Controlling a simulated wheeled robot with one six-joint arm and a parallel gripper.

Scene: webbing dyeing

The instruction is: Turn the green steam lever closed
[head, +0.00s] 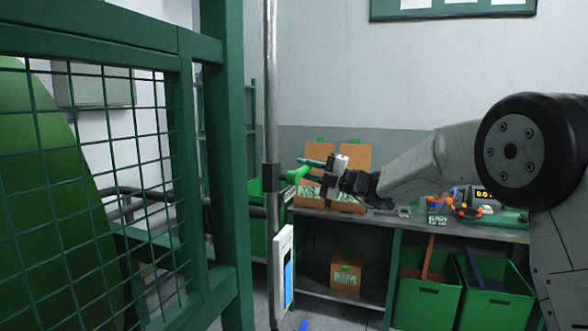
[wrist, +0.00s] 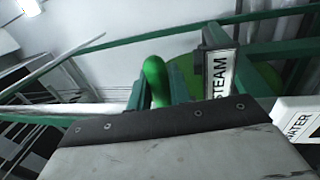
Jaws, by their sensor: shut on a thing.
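The bright green steam lever (head: 297,174) sticks out to the right from a dark valve block (head: 271,177) on a vertical grey pipe. My gripper (head: 311,176) reaches in from the right, and its two teal fingers are shut on the lever, one on each side. In the wrist view the rounded lever end (wrist: 155,80) shows between the fingers (wrist: 160,92). A white "STEAM" label (wrist: 220,75) is beside it there. The lower part of the wrist view is filled by my own gripper body, which hides the rest of the lever.
A green mesh guard (head: 110,165) and post stand close on the left. A white panel (head: 283,272) hangs on the pipe below the valve. A "WATER" label (wrist: 298,122) is at the wrist view's right. A bench (head: 460,233) with cardboard boxes (head: 352,160) and green bins (head: 427,300) stands behind.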

